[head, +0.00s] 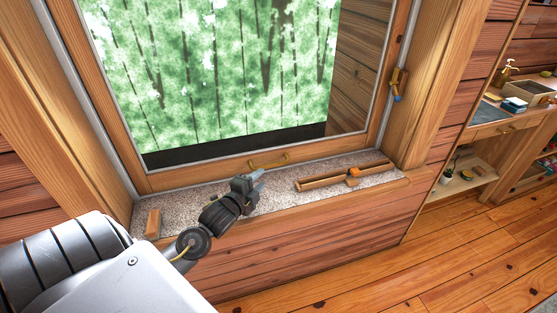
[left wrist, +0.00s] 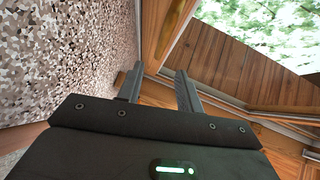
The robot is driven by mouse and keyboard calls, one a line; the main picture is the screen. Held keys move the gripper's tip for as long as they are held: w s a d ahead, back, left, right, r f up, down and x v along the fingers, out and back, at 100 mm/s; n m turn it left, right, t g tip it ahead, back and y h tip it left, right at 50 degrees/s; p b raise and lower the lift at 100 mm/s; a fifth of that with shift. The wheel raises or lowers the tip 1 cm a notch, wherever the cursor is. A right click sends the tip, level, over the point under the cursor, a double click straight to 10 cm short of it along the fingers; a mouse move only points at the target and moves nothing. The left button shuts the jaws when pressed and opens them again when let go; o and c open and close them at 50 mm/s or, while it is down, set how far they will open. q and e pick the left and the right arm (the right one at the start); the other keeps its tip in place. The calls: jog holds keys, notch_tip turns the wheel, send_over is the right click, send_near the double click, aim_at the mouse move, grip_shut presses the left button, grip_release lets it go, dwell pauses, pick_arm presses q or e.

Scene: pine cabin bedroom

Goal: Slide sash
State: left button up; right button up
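The wooden sash (head: 205,173) fills the window frame, and trees show through its glass. Its bottom rail is just above the speckled sill (head: 290,197); I cannot tell whether they touch. A brass bar handle (head: 270,161) is on the bottom rail and also shows in the left wrist view (left wrist: 177,28). My left gripper (head: 258,176) is over the sill, just in front of and below the handle. In the left wrist view its two fingers (left wrist: 158,80) are apart with nothing seen between them, and the handle lies beyond them. My right gripper is not in view.
A wooden rail-like piece with an orange block (head: 353,173) lies on the sill to the right. A small wood block (head: 153,223) stands at its left end. A brass latch (head: 398,84) is on the right jamb. A cluttered shelf unit (head: 485,125) stands far right.

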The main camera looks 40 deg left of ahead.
aim_at(271, 164)
pick_arm(q)
jog(key=shift+a, duration=0.35)
jog(key=x, duration=1)
jog(key=shift+s+a, duration=0.1)
jog(key=shift+a, duration=0.05)
grip_shut()
